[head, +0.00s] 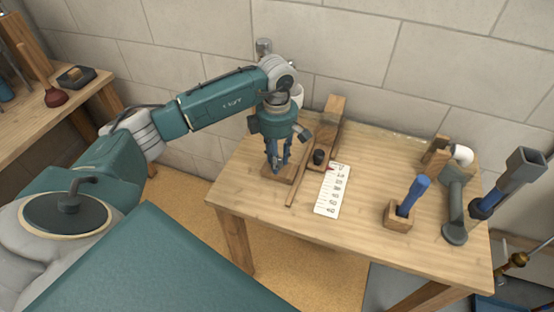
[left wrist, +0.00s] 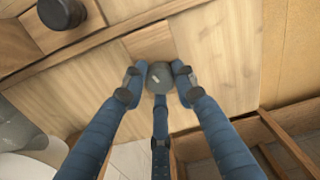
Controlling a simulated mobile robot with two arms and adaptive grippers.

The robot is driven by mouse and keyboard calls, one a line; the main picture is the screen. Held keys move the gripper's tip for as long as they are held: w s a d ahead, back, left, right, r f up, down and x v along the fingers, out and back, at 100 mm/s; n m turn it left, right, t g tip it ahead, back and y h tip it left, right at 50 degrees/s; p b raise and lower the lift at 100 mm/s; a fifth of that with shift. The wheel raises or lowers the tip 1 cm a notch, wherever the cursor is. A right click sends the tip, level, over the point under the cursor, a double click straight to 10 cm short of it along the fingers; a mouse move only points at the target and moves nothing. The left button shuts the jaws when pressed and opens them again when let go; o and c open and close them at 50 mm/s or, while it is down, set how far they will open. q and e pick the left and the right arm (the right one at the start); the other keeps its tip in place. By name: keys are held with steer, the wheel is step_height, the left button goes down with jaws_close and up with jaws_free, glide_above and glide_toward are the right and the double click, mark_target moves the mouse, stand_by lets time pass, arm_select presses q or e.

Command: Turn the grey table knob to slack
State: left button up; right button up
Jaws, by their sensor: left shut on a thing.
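The grey knob (left wrist: 161,78) is a round disc with a small light mark on its face, on a wooden base block (left wrist: 150,40). In the left wrist view the three blue fingers of my left gripper (left wrist: 160,84) are closed around its rim. In the head view my left gripper (head: 278,165) points down over the base block (head: 280,174) at the table's left side and hides most of the knob. A white scale card (head: 332,190) with printed marks lies to the right, with a small red pointer (head: 329,168) by its top end. My right gripper is not in view.
A black knob (head: 319,157) stands beside a wooden block (head: 334,118) and a thin wooden strip (head: 299,182). On the table's right are a blue-handled tool in a wooden holder (head: 398,215) and grey pipe-like pieces (head: 454,205). The table's front middle is clear.

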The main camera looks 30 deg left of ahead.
arm_select(q)
steer(key=n, duration=0.3)
steer(key=shift+a+n+b, duration=0.1)
steer(key=shift+n+b, duration=0.2)
steer(key=shift+n, duration=0.1)
steer(key=n, duration=0.3)
steer(key=shift+n, duration=0.3)
steer(key=n, duration=0.6)
steer(key=shift+c, duration=0.2)
steer(key=shift+n, duration=0.4)
steer(key=o, duration=1.1)
steer(key=shift+o, duration=0.3)
steer(key=shift+s, duration=0.1)
steer(key=shift+r, duration=0.15)
steer(key=shift+r, duration=0.35)
step_height(320, 180, up, 11)
